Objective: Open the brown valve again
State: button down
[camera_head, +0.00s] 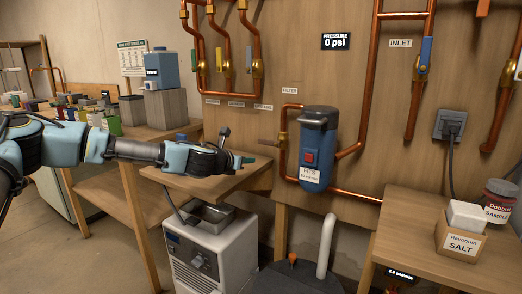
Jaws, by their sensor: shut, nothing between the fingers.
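The brown valve's handle (268,140) sticks out horizontally to the left of a copper pipe, just left of the blue filter housing (318,148). The vertical pipe carries a brass valve body (284,140) at the handle's right end. My gripper (246,160) reaches in from the left, with its teal fingertips together and nothing between them. It appears a little below and left of the brown handle, apart from it in the picture. The depth gap between them cannot be told. The pressure display (342,41) reads 0 psi.
A small wooden shelf (215,186) lies below my gripper. A white machine (212,250) stands under it. A blue inlet handle (426,52) is at right, above a bench (420,230) with a salt box (461,240) and jar (497,203).

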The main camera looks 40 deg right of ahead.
aim_at(262, 139)
jog(key=w+d+r+p, duration=0.1)
jog(key=w+d+p, duration=0.1)
jog(key=d, duration=0.6)
jog(key=shift+p, duration=0.65)
jog(key=shift+w+r+m+t+b, duration=0.15)
jog(key=shift+r+m+t+b, duration=0.25)
jog(key=shift+m+b, duration=0.35)
jog(key=r+m+t+b, duration=0.1)
jog(key=m+b, duration=0.1)
jog(key=r+m+t+b, duration=0.2)
jog(key=m+b, duration=0.1)
jog(key=shift+s+d+m+b, duration=0.1)
jog(key=shift+s+m+b, duration=0.2)
jog(key=shift+m+b, duration=0.05)
jog(key=shift+s+d+r+m+t+h+b, duration=0.15)
jog(key=shift+s+r+m+t+b, duration=0.3)
jog(key=shift+m+b, duration=0.85)
jog(key=shift+s+d+r+m+t+h+b, duration=0.1)
jog(key=shift+s+r+m+t+h+b, duration=0.25)
jog(key=shift+m+b, duration=0.85)
jog(key=shift+s+d+r+m+t+h+b, duration=0.1)
jog(key=shift+s+r+m+t+b, duration=0.45)
jog(key=shift+m+b, duration=0.75)
